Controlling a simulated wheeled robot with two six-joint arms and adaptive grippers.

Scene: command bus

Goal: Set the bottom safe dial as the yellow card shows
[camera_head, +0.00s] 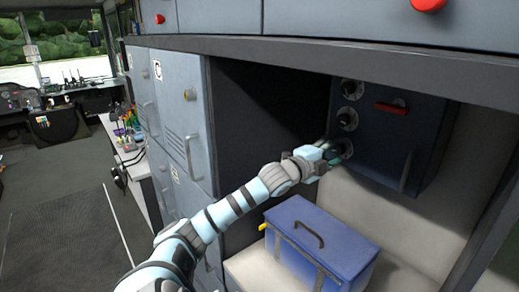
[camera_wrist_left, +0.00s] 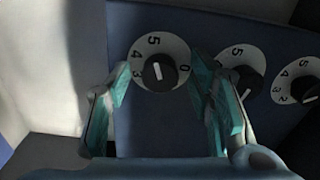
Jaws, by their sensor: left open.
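The dark blue safe (camera_head: 391,135) hangs in the cabinet bay, with three black dials in a column on its left. The bottom dial (camera_head: 345,148) is partly hidden by my left gripper (camera_head: 325,156). In the left wrist view the nearest dial (camera_wrist_left: 158,71) has a white numbered ring and a black knob with a white mark; I cannot tell its exact setting. The open fingers of the left gripper (camera_wrist_left: 160,80) stand on either side of this dial, apart from the knob. No yellow card is readable in either view. My right gripper is out of view.
A blue box (camera_head: 322,243) with a handle sits on the ledge below the safe. The safe has a red handle (camera_head: 391,108) and a bar handle (camera_head: 406,172). Two other dials show in the left wrist view. Grey lockers stand left of my arm.

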